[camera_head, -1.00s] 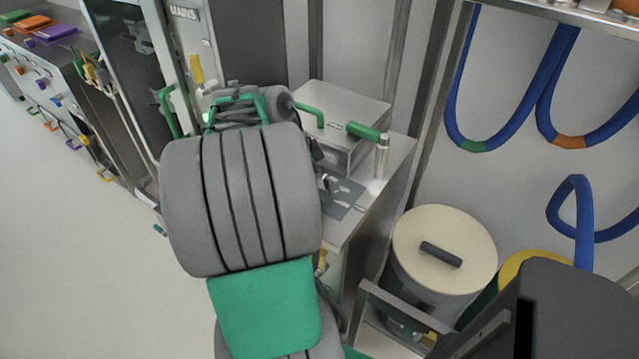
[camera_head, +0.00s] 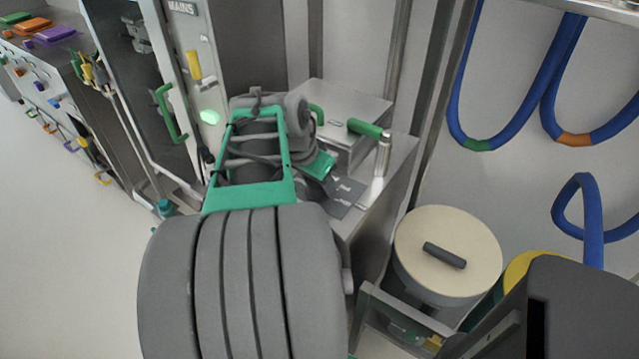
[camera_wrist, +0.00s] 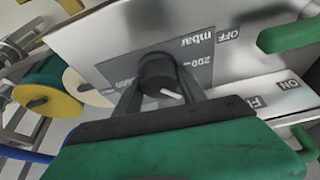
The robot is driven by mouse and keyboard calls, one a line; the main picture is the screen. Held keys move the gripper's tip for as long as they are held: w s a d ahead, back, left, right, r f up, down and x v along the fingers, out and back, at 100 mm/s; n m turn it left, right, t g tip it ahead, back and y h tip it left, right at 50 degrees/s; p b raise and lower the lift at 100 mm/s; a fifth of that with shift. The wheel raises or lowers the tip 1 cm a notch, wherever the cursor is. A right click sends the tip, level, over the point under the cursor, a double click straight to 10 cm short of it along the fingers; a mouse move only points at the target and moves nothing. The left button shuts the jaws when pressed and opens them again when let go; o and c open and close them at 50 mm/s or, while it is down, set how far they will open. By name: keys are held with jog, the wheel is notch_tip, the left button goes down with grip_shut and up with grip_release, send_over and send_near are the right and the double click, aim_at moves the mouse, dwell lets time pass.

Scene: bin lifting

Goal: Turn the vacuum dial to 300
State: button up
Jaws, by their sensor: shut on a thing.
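The vacuum dial (camera_wrist: 157,70) is a dark round knob with a white pointer line. It stands on a grey scale plate (camera_wrist: 195,50), on which "mbar" and "200" read upside down in the wrist view. My gripper (camera_wrist: 162,88) has its two dark fingers on either side of the dial, closed on it. The pointer line lies between the fingers, on the side towards my palm. Other scale marks are partly hidden or too blurred to read. In the head view the scale plate (camera_head: 347,194) shows beside my wrist, and my arm hides the dial and fingers.
A metal box (camera_head: 345,110) with a green-ended handle (camera_head: 364,129) stands behind the plate. The MAINS panel (camera_head: 195,60) with a lit green lamp (camera_head: 209,117) is left of my wrist. A cream-lidded bin (camera_head: 445,240) stands at right. Blue hoses (camera_head: 548,80) hang at upper right.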

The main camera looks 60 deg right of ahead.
jog(key=shift+n, duration=0.3)
jog(key=o, duration=1.4)
jog(key=p+v, duration=0.1)
jog(key=v, duration=0.6)
jog(key=shift+a+r, duration=0.2)
jog(key=shift+r, duration=0.15)
